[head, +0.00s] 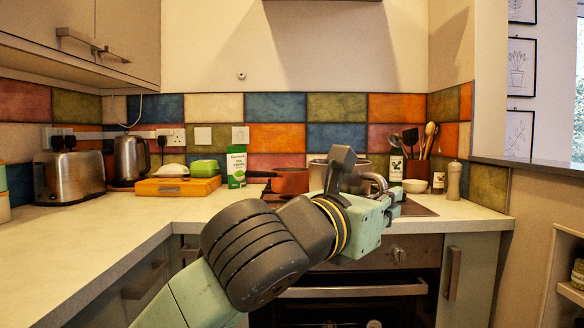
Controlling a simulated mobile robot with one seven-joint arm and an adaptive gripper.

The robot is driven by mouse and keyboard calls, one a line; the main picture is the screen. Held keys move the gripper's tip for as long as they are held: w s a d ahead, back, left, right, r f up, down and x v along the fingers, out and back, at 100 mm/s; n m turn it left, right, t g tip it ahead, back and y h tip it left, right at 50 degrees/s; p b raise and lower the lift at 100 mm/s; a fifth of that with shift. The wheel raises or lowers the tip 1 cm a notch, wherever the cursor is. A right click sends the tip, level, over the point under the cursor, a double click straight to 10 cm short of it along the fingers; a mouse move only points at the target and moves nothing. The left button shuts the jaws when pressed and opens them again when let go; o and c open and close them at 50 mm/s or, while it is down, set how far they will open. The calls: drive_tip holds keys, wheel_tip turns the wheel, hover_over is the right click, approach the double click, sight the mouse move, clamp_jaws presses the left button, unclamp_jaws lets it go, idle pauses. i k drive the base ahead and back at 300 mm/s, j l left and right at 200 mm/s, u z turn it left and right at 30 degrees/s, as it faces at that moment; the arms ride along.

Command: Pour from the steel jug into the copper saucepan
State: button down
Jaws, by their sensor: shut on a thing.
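The copper saucepan (291,181) stands on the hob area at the back of the counter, its handle pointing left. My arm crosses the middle of the head view, and my gripper (391,203) is to the right of the saucepan. My gripper is shut on the steel jug, of which a curved shiny part (376,181) shows just above the gripper. The rest of the jug and the fingertips are mostly hidden by my arm, so I cannot tell the jug's tilt.
A wide steel pot (319,174) stands behind my arm. A green carton (236,167), a wooden board (177,187), a kettle (131,159) and a toaster (69,176) stand to the left. The left counter front is clear.

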sight(285, 181)
drive_tip(key=i, duration=1.3)
